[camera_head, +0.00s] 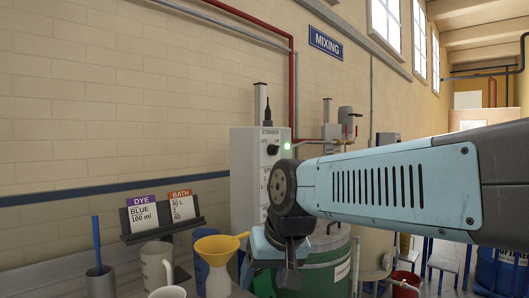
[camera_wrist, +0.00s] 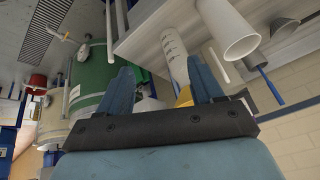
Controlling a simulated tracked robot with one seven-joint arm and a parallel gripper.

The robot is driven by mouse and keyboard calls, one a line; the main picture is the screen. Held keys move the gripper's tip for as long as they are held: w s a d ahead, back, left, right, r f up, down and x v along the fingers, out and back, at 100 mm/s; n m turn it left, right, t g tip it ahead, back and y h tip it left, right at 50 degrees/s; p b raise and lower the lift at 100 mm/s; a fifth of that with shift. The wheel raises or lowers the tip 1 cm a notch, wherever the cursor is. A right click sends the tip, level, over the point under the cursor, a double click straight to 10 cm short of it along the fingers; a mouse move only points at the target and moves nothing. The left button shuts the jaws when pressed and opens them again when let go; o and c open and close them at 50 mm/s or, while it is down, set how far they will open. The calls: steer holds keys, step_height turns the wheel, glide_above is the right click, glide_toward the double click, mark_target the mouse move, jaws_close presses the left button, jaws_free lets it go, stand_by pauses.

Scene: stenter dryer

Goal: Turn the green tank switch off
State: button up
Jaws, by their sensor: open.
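A pale control box (camera_head: 246,170) stands against the wall in the head view, with small lettering on its front. A dark round knob (camera_head: 272,150) is on it, beside a lit green lamp (camera_head: 286,146). My arm hides the box's lower right. The green tank (camera_head: 330,272) is below and right of the box, and it also shows at left in the wrist view (camera_wrist: 95,75). My gripper (camera_head: 280,262) is below the knob, in front of the tank and right of a yellow funnel. In the wrist view its fingers (camera_wrist: 162,85) are apart, with nothing held between them.
The yellow funnel (camera_head: 222,248), a blue container (camera_head: 212,274), a grey jug (camera_head: 155,264) and a cup with a blue rod (camera_head: 99,282) crowd the left. A rack with DYE and BATH cards (camera_head: 160,228) stands behind. A red bucket (camera_head: 405,283) is at right.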

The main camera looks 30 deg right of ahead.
steer(key=w+d+r+m+y, duration=0.1)
steer(key=w+r+m+y, duration=0.25)
steer(key=w+m, duration=0.35)
steer(key=m+t+y, duration=0.2)
steer(key=m+t, duration=1)
steer(key=m, duration=1.1)
glide_toward(274, 150)
steer(key=x, duration=0.8)
steer(key=shift+w+d, duration=0.2)
steer(key=shift+w, duration=0.3)
steer(key=shift+c, duration=0.4)
